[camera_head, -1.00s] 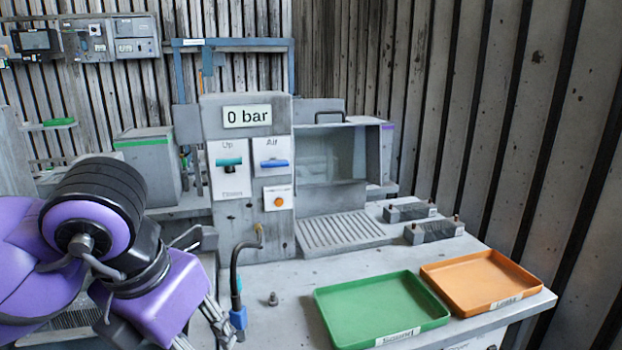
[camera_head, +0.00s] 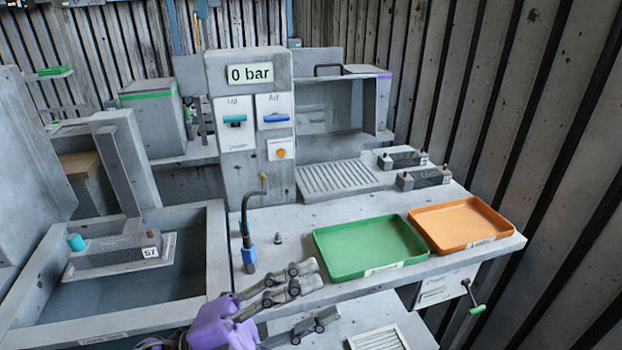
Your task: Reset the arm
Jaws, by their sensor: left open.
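My left gripper (camera_head: 314,297) shows at the bottom middle of the head view, purple with grey jointed fingers. Its fingers are spread apart and nothing shows between them. It is in front of the bench's front edge, below and left of the green tray (camera_head: 372,250), and appears apart from it. Most of my left arm is out of the picture, below the frame. My right gripper is not in view.
A grey panel (camera_head: 247,180) reads "0 bar". A black hose with a blue end (camera_head: 248,255) and a small fitting (camera_head: 278,239) are near my gripper. An orange tray (camera_head: 462,224) is at right. A tank (camera_head: 216,250) holding a part labelled 57 (camera_head: 115,255) is at left.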

